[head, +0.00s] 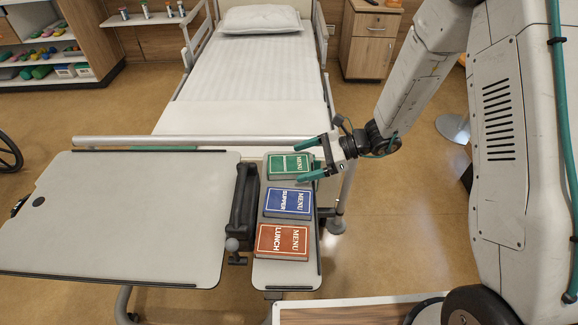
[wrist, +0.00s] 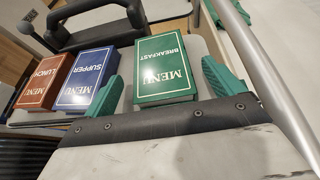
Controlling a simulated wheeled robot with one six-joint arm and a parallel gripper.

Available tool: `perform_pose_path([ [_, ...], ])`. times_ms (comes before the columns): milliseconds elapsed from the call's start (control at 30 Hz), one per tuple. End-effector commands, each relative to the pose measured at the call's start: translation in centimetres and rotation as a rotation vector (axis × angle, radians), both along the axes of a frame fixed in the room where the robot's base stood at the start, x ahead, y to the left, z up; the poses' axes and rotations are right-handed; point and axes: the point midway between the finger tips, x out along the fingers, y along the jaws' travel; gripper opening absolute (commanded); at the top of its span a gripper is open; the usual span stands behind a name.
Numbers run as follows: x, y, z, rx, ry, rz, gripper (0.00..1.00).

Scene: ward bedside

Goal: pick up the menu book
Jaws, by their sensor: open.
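Three menu books lie in a row on the narrow side shelf (head: 262,272). The green book (head: 283,163), marked MENU BREAKFAST in the wrist view (wrist: 165,67), is at the far end. The blue MENU SUPPER book (head: 288,203) is in the middle and the red MENU LUNCH book (head: 283,241) is nearest. My gripper (head: 308,160) is open at the right end of the green book. In the wrist view its green fingers (wrist: 166,92) stand on either side of that book, with visible gaps. The left finger is between the green and blue books.
A black handle-like bar (head: 244,200) runs along the shelf's left side, beside a large, bare overbed tabletop (head: 120,215). The bed (head: 245,80) with its metal rail (head: 200,140) is behind. Open floor (head: 400,230) lies right of the shelf.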

Motion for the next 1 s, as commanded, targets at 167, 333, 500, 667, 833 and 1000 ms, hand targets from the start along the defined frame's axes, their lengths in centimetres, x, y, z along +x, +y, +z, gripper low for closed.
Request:
perform_pose_path([
  [167,0.0,2.8,-0.4,0.001,0.001,0.004,0.93],
  [333,0.0,4.3,-1.1,0.0,0.0,0.003,0.93],
  [500,0.0,4.5,-1.2,0.0,-0.001,0.001,0.93],
  [667,0.0,4.5,-1.2,0.0,-0.001,0.001,0.7],
  [833,0.0,4.5,-1.1,0.001,-0.001,0.001,0.39],
  [1000,0.0,4.5,-1.1,0.001,-0.001,0.001,0.39],
])
